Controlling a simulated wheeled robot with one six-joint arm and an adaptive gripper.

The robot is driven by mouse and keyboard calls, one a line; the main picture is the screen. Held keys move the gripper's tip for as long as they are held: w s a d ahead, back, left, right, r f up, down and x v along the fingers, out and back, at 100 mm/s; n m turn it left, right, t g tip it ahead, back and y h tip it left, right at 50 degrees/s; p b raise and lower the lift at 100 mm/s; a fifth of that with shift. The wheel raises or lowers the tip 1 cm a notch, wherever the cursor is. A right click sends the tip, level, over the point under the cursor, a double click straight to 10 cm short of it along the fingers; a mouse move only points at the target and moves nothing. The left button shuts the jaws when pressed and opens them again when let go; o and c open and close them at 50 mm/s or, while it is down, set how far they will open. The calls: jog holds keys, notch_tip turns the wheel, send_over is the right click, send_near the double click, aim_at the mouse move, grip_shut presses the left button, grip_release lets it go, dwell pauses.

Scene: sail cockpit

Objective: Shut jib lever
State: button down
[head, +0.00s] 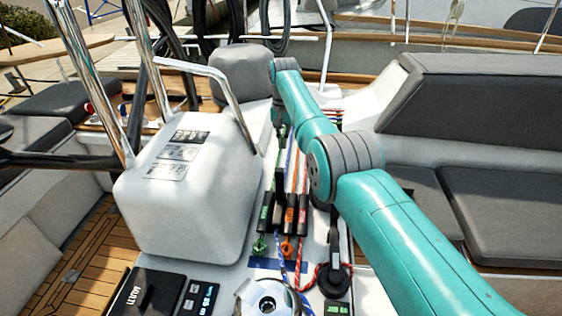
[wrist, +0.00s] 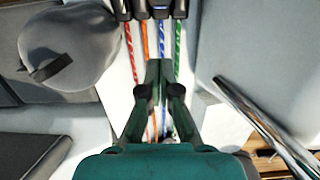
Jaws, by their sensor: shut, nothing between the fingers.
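A bank of black rope clutch levers (head: 283,214) sits on the white console deck, with green, orange and red labels. One black lever (head: 280,182) in it stands up taller than the others. I cannot tell from the labels which one is the jib lever. The near ends of the clutches (wrist: 160,9) show at the top edge of the wrist view. My gripper (wrist: 153,63) is shut and empty above the coloured ropes, apart from the clutches. In the head view my gripper is small and dark behind the levers, its fingers unclear.
Green, blue, orange and red ropes (head: 291,165) run along the deck. A white pod (head: 185,190) with a steel rail (head: 225,85) stands left. A winch (head: 268,297) and a black handle (head: 333,278) are in front.

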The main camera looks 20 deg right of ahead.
jog(key=s+a+f, duration=0.1)
jog(key=s+f, duration=0.3)
jog(key=f, duration=0.1)
jog(key=shift+a, duration=0.3)
dwell(0.5)
dwell(0.4)
